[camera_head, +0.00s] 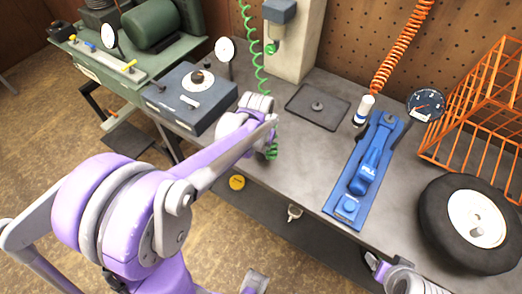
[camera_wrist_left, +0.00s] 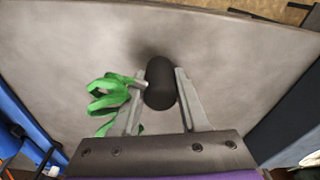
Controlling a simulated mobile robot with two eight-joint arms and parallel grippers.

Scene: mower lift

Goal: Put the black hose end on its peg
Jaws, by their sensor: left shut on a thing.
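The black hose end (camera_wrist_left: 160,84) is a dark cylinder between the two fingers of my left gripper (camera_wrist_left: 161,98) in the left wrist view. The gripper is shut on it, above the grey bench top. Loops of its green hose (camera_wrist_left: 106,96) hang beside the left finger. In the head view my left gripper (camera_head: 270,145) is over the front of the bench, largely hidden by my own arm, and the hose end cannot be made out. A dark square tray (camera_head: 296,101) with a small round stub lies beyond it; I cannot tell whether this stub is the peg.
A blue-grey box (camera_head: 190,97) with a dial stands left of my gripper. A blue jack (camera_head: 367,172), a white hose end (camera_head: 365,104) on an orange hose, a gauge (camera_head: 426,104) and a wheel (camera_head: 470,222) are at right.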

